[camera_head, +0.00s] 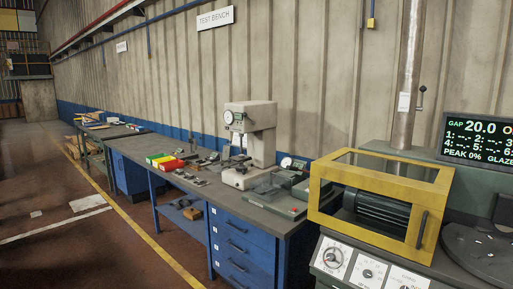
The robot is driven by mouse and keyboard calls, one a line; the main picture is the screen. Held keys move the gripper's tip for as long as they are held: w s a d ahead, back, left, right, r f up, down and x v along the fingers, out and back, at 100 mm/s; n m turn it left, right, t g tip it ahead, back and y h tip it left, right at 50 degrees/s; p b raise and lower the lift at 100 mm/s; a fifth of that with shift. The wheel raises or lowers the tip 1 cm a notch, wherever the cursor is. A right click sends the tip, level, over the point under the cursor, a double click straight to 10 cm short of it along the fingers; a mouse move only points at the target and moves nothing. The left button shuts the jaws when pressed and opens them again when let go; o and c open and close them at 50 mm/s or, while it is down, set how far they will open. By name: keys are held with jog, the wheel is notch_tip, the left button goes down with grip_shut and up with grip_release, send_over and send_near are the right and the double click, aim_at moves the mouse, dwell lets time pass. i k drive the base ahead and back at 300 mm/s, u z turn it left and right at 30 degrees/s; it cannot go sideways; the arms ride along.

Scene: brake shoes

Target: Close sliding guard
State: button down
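A yellow-framed guard (437,229) with clear panels stands at the right, on a grey machine. A dark vertical handle (421,230) is on its front, near the right end. A dark ribbed cylinder (382,211) shows through its front panel. A dark round plate (483,252) lies to the right of the guard, outside its frame, cut off by the picture edge. The sliding track of the guard cannot be made out. My gripper is not in view.
A display (480,138) reads GAP 20.0 behind the plate. A control panel with dials (368,272) is below the guard. A blue workbench (243,252) with a grey press (250,140) and small parts stands to the left. The floor (75,250) at the left is mostly clear.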

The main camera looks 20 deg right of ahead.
aim_at(429, 200)
jog(key=u, duration=0.25)
jog(key=i, duration=2.2)
jog(key=z, duration=0.25)
